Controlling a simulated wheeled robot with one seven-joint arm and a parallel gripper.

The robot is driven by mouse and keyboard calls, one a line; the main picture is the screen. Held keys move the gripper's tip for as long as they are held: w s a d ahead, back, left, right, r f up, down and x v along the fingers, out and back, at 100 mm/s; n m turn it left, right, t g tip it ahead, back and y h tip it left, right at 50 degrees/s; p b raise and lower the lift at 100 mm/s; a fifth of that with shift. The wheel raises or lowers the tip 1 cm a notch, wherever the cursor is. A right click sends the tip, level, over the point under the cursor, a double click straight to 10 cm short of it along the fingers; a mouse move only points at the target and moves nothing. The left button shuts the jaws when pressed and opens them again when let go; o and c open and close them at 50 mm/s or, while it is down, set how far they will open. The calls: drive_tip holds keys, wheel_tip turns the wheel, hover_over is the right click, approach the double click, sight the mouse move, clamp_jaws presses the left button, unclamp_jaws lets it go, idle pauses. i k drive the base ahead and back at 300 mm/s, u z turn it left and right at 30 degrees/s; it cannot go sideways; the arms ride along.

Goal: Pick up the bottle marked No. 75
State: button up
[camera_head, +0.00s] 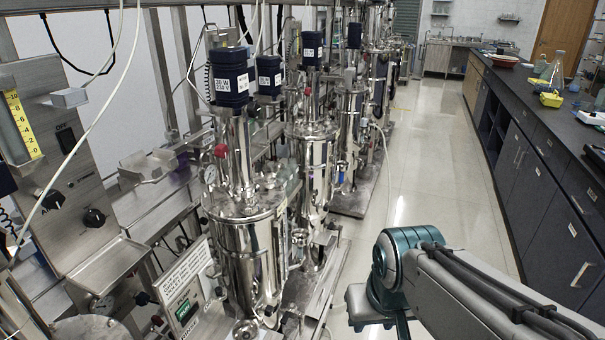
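I cannot make out a bottle marked No. 75 in the head view. A clear conical flask (557,68) stands on the dark bench at the far right; no number can be read on it. My arm shows at the lower right, with a teal joint and a grey link. It reaches over the floor beside the steel vessels. My gripper is not visible, so I cannot see whether it is open or shut.
Steel stirred vessels (247,250) with dark blue motors (229,77) line the left on skids. A control panel (75,180) stands at far left. A dark bench (540,110) with drawers runs along the right, holding a yellow item (550,99). The pale aisle floor (445,150) between is clear.

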sight(294, 168)
drive_tip(key=z, duration=0.5)
drive_tip(key=k, duration=1.1)
drive_tip(key=z, duration=0.7)
drive_tip(key=i, duration=2.85)
drive_tip(key=u, duration=0.85)
drive_tip(key=i, duration=1.1)
drive_tip(key=u, duration=1.6)
drive_tip(key=i, duration=0.65)
drive_tip(key=u, duration=0.5)
